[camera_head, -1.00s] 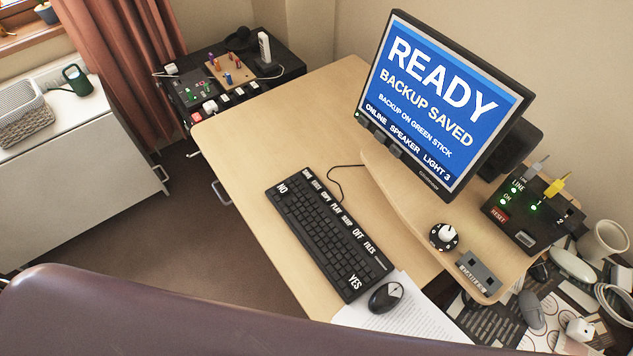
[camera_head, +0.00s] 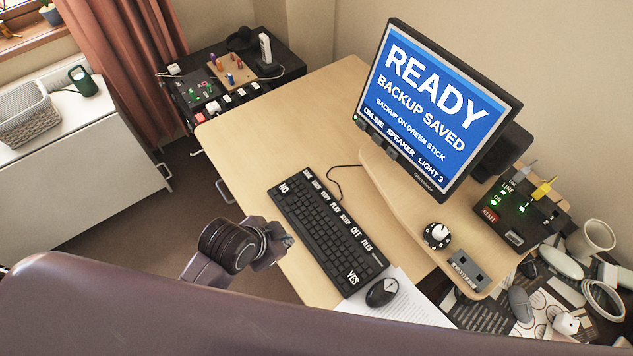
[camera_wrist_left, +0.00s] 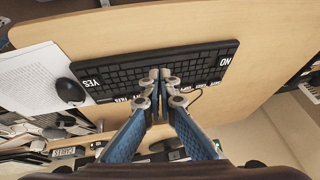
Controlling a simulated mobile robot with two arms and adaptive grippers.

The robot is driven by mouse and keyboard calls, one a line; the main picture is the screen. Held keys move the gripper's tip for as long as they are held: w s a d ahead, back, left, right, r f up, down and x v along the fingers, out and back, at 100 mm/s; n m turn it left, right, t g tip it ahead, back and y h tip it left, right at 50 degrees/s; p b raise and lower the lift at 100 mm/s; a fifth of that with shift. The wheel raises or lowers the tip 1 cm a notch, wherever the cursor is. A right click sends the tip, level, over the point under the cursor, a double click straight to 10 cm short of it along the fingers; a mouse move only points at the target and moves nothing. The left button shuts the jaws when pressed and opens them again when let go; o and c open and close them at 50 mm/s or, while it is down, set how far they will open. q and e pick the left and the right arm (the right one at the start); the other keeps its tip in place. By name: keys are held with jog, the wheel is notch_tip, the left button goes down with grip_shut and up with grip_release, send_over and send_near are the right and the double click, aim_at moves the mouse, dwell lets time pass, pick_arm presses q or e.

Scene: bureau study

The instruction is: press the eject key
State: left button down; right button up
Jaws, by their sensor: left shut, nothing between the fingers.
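The black keyboard (camera_head: 322,232) lies on the wooden desk, with white labels on some keys. I can read NO, OFF, FILES and YES; the smaller labels, COPY and PLAY among them, are hard to read, and I cannot tell which key is eject. My left gripper (camera_head: 287,241) is at the keyboard's left side in the head view. In the left wrist view the gripper (camera_wrist_left: 159,76) has its fingertips together, empty, in front of the middle of the keyboard (camera_wrist_left: 115,75). Contact with a key cannot be told. My right gripper is not in view.
A monitor (camera_head: 435,110) reading READY, BACKUP SAVED stands behind the keyboard. A mouse (camera_head: 382,292) lies on paper near YES. A knob (camera_head: 437,235), a grey box (camera_head: 468,268) and a black box with green lights (camera_head: 515,215) are at right. A chair back (camera_head: 150,310) fills the front.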

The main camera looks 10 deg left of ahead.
pick_arm(q)
jog(key=w+d+r+m+h, duration=0.2)
jog(key=w+d+m, duration=0.4)
jog(key=m, duration=0.1)
jog(key=m+t, duration=0.3)
jog(key=m, duration=1.4)
send_over(315, 186)
jog(key=shift+a+f+h, duration=0.1)
jog(key=shift+f+h, duration=0.3)
jog(key=shift+f, duration=0.45)
jog(key=shift+s, duration=0.1)
notch_tip(315, 186, down, 9)
jog(key=b, duration=0.7)
jog(key=shift+r, duration=0.1)
jog(key=shift+f+b, duration=0.35)
jog(key=shift+f, duration=0.05)
